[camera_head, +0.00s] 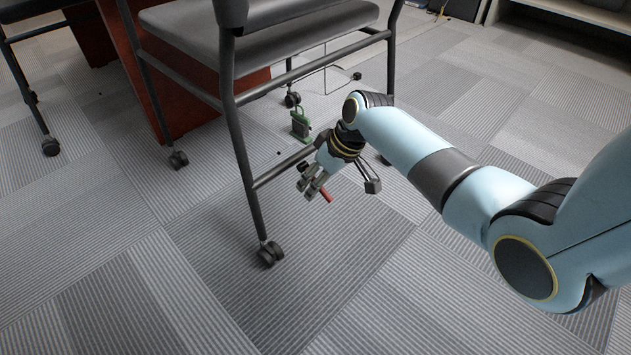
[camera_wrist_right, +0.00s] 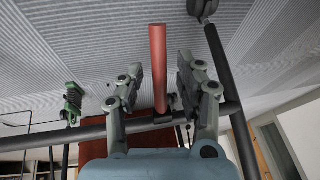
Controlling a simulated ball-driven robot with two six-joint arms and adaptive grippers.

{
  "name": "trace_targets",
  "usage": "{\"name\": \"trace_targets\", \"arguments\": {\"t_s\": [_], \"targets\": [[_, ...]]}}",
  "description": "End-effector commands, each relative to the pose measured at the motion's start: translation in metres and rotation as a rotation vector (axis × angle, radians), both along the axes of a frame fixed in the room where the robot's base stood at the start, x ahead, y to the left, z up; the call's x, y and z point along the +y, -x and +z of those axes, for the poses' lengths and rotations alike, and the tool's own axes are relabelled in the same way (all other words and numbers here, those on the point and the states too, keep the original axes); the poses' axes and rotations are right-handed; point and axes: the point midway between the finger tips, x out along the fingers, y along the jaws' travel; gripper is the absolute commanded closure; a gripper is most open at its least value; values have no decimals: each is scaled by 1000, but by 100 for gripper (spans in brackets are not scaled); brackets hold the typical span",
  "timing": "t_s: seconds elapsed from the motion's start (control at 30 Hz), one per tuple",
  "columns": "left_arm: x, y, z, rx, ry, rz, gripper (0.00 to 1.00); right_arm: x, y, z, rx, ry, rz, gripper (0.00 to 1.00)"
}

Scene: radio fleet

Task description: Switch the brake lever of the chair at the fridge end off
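The chair (camera_head: 236,140) has dark metal legs, a lower side bar (camera_head: 283,167) and casters. A red brake lever (camera_head: 326,195) sticks out from that bar. In the right wrist view the red lever (camera_wrist_right: 158,65) stands between the fingers of my right gripper (camera_wrist_right: 160,85), with its base at the bar (camera_wrist_right: 75,136). My right gripper also shows in the head view (camera_head: 312,186), low beside the chair's bar. Its fingers are open, one on each side of the lever, with gaps visible. My left gripper is in neither view. No fridge shows.
A small green device (camera_head: 300,124) sits behind the bar, and also shows in the right wrist view (camera_wrist_right: 72,103). A caster (camera_head: 270,253) stands at the near leg. A reddish-brown wooden panel (camera_head: 185,95) stands beneath the seat. The carpet (camera_head: 330,270) in front is clear.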

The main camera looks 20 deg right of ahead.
Motion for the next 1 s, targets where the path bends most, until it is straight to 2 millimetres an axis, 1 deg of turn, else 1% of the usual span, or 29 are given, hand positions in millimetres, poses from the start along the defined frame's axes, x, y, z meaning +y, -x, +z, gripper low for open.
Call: {"name": "trace_targets", "arguments": {"t_s": [0.1,0.37,1.0], "targets": [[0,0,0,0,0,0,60,0,0,0,0,0,0,65],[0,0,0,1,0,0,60,0,0,0,0,0,0,99],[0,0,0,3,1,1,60,0,0,1,0,0,1,100]]}}
